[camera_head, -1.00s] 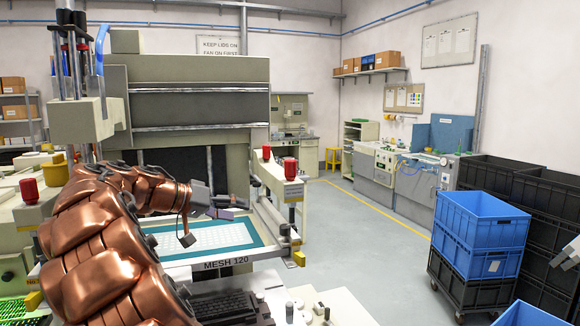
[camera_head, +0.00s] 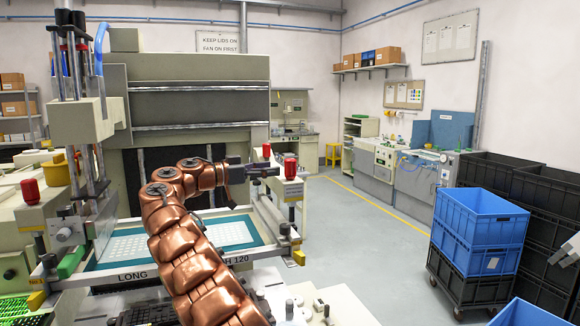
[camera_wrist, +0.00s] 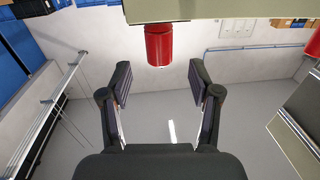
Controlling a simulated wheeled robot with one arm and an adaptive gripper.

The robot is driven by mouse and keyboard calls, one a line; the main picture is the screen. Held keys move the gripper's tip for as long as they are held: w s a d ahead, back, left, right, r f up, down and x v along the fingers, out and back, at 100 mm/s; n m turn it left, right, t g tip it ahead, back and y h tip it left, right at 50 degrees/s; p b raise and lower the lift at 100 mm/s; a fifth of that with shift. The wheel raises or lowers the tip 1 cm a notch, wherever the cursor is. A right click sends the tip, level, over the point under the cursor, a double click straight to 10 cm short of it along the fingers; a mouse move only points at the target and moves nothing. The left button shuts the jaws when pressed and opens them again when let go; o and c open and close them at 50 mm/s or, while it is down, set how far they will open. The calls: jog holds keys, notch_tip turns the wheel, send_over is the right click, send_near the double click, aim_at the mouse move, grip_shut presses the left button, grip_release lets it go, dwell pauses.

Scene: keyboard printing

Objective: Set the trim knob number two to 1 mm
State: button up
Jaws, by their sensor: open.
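A red knob (camera_head: 291,168) stands upright on a beige post at the right front of the printing machine. My gripper (camera_head: 268,172) is at the left of this knob at about its height. In the wrist view, a red knob (camera_wrist: 159,46) shows on a beige block, seen upside down, just beyond the open fingers of my gripper (camera_wrist: 160,80) and centred between them. The fingers do not touch it. Other red knobs are at the machine's left (camera_head: 30,191) and behind the near right one (camera_head: 266,151). No readable number or scale shows on the knobs.
The teal-edged screen frame (camera_head: 258,252) lies below my arm, with a rail marked "MESH 120" at its front. Stacked blue crates (camera_head: 481,222) and black crates (camera_head: 545,205) stand at the right. The grey floor (camera_head: 355,225) between is clear.

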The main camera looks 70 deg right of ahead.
aim_at(290, 166)
jog(key=p+x, duration=0.2)
jog(key=x, duration=0.4)
jog(key=shift+s+d+r, duration=0.1)
jog(key=shift+s+r, duration=0.05)
jog(key=shift+s, duration=0.05)
jog(key=shift+s+d+p, duration=0.25)
jog(key=shift+d+p, duration=0.05)
jog(key=c, duration=1.2)
